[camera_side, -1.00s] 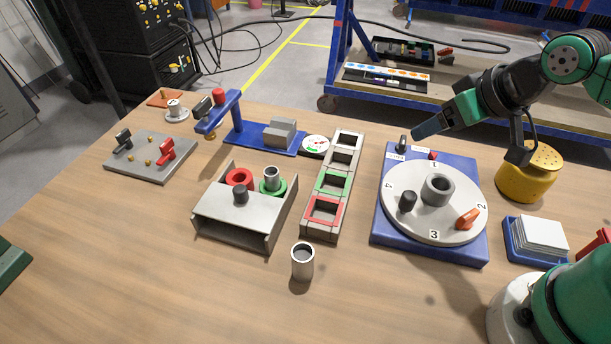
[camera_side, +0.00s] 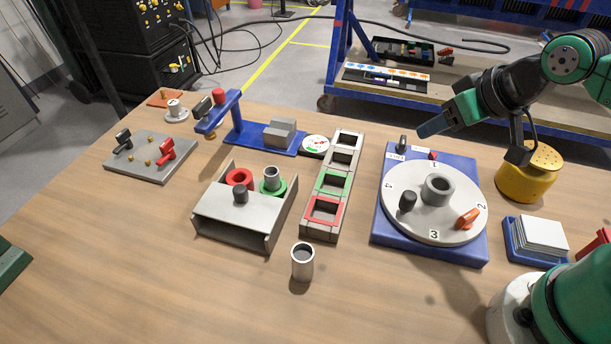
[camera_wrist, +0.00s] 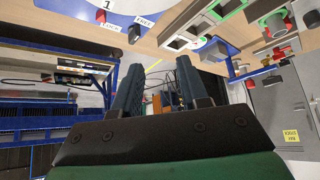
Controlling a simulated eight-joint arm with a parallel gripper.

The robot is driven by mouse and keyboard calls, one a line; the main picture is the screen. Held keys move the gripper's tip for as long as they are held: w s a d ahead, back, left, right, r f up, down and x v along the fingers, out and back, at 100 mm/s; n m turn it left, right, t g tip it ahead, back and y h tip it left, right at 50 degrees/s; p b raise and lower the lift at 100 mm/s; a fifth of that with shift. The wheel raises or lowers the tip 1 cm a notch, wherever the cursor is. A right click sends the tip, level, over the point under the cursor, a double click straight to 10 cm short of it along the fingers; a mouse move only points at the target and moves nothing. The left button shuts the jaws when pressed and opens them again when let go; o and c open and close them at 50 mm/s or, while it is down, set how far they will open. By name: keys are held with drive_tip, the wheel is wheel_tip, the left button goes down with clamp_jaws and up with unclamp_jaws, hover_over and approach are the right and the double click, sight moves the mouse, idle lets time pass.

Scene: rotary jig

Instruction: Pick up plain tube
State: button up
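A plain grey metal tube (camera_side: 302,264) stands upright and open-topped on the bare table, in front of the sloped metal holder. A second grey tube (camera_side: 271,174) stands in a green ring (camera_side: 272,190) at the back of that holder. My gripper (camera_side: 431,126) is raised at the back right, above the far edge of the rotary jig, well away from both tubes. In the wrist view the two dark fingers of my gripper (camera_wrist: 158,78) stand apart with nothing between them. I cannot make out the plain tube in the wrist view.
The rotary jig (camera_side: 378,235) has a numbered dial. A slotted rack (camera_side: 318,233) stands between it and the metal holder (camera_side: 235,217), which has a red ring. A yellow canister (camera_side: 527,178) and a card tray (camera_side: 535,260) lie right.

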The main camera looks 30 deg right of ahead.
drive_tip(key=w+a+r+n+g, duration=0.2)
drive_tip(key=w+a, duration=0.2)
drive_tip(key=n+g, duration=0.5)
hover_over(271, 171)
drive_tip(key=f, duration=0.5)
drive_tip(key=shift+d+f, duration=0.2)
drive_tip(key=shift+a+f+n, duration=0.25)
drive_tip(key=shift+f+n, duration=0.05)
drive_tip(key=shift+f, duration=2.7)
drive_tip(key=shift+c, duration=0.3)
clamp_jaws()
